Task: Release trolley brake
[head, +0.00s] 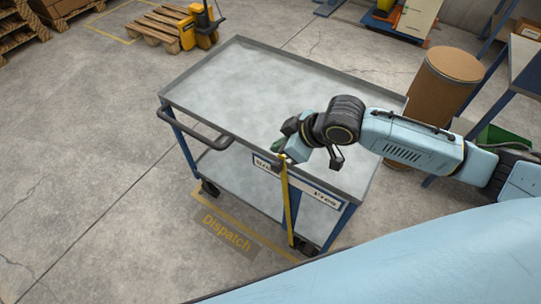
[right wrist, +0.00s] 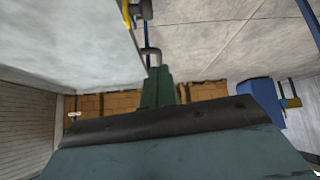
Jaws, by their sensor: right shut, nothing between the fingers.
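The trolley (head: 235,90) has a grey top tray, a lower shelf, blue legs and a dark push handle (head: 195,135) on its left end. A yellow upright lever (head: 290,205) stands at its near side, beside a partly covered label (head: 325,195) that seems to read "Free" at its right end. My right gripper (head: 277,148) is over the near edge of the tray, close to the lever's top. It is shut and empty; I cannot tell whether it touches the lever. In the right wrist view its green fingers (right wrist: 158,88) are together. My left gripper is not in view.
A yellow "Dispatch" marking (head: 227,232) is on the floor by the trolley. A brown drum (head: 440,95) and a blue-framed bench (head: 525,65) stand at the right. A yellow pallet truck (head: 200,28) and pallets are at the back. The floor at left is clear.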

